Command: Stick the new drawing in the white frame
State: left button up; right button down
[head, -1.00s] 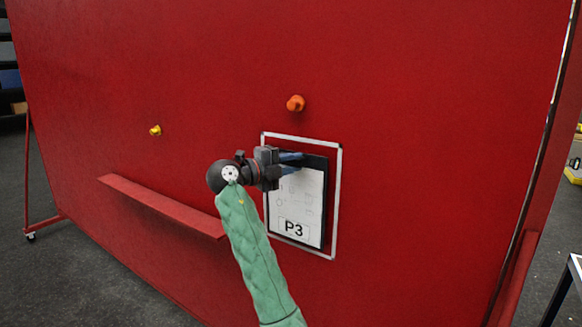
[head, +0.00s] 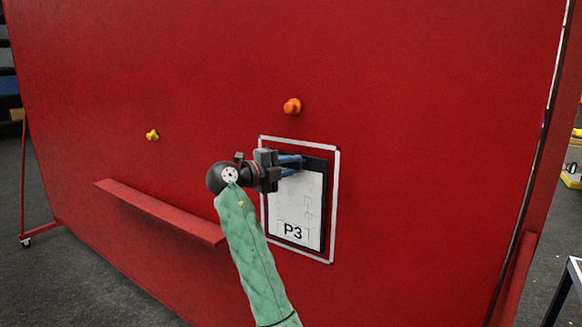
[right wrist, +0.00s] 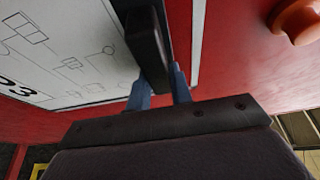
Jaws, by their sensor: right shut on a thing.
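The drawing (head: 302,207), a white sheet marked P3 on a dark board, is upright at the red wall, inside the white frame (head: 333,205). My right gripper (head: 296,164) is shut on the drawing's dark top bar. In the right wrist view the blue fingers (right wrist: 160,88) close around the dark bar (right wrist: 148,45), with the sheet (right wrist: 65,50) to the left. A strip of the white frame (right wrist: 198,40) shows beside it. I cannot tell whether the board touches the wall. My left gripper is not in view.
An orange peg (head: 292,106) sticks out of the red wall (head: 400,150) above the frame; it is near the top right in the right wrist view (right wrist: 297,20). A yellow peg (head: 152,135) and a red ledge (head: 160,212) are left. The wall right of the frame is bare.

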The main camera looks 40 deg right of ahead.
jog(key=shift+d, duration=0.15)
dwell(0.6)
dwell(0.7)
jog(key=c, duration=1.2)
grip_release()
jog(key=shift+o, duration=0.2)
